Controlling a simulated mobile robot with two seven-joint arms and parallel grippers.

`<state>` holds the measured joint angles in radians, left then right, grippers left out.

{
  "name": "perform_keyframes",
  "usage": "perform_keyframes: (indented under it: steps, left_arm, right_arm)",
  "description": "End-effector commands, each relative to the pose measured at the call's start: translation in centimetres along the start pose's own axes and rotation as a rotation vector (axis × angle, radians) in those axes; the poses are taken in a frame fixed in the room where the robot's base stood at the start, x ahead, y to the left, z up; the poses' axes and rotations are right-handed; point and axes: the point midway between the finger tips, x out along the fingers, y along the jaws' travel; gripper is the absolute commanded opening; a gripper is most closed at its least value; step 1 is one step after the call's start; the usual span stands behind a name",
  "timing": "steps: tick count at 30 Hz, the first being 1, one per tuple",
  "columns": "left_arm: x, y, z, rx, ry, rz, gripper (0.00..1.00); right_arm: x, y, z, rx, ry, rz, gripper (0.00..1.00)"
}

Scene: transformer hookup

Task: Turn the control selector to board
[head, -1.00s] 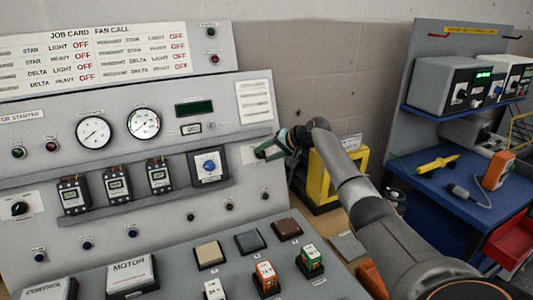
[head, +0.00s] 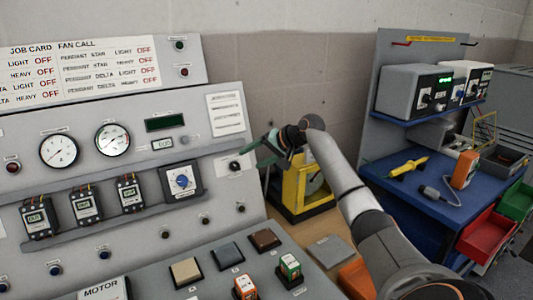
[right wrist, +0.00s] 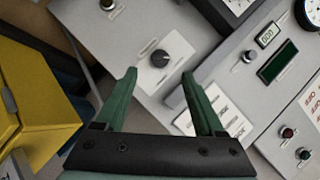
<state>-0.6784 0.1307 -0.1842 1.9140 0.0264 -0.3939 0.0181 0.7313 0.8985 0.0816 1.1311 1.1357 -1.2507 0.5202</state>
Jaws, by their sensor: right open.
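A black rotary knob on a white plate (right wrist: 160,58) sits at the right end of the grey control panel; I take it as the control selector, though its lettering is too small to read. It also shows in the head view (head: 234,165). My right gripper (head: 258,155) is beside it, just to its right in the head view. In the right wrist view its two green fingers (right wrist: 158,82) are open and empty, with the knob showing between and beyond the tips. I cannot tell any contact. My left gripper is not in view.
A white label sheet (right wrist: 218,112) lies close to one finger. A yellow frame box (head: 303,187) stands right of the panel. A blue bench (head: 440,195) with instruments and a yellow tool is farther right. Another selector with a blue dial (head: 182,180) is on the panel.

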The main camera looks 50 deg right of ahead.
Motion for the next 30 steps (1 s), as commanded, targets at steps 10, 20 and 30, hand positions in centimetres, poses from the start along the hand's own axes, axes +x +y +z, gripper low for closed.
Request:
perform_keyframes:
  steps: [10, 20, 30]
  left_arm:
    - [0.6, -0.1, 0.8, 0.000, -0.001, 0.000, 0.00]
    - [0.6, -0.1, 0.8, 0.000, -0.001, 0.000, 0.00]
    - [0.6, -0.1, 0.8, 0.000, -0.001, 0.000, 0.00]
  right_arm:
    - [-5.1, 0.1, 0.1, -0.001, -0.001, 0.001, 0.71]
    - [-5.5, 0.0, 0.1, 0.000, -0.002, 0.000, 0.71]
    - [-5.5, 0.0, 0.1, 0.000, -0.002, 0.000, 0.71]
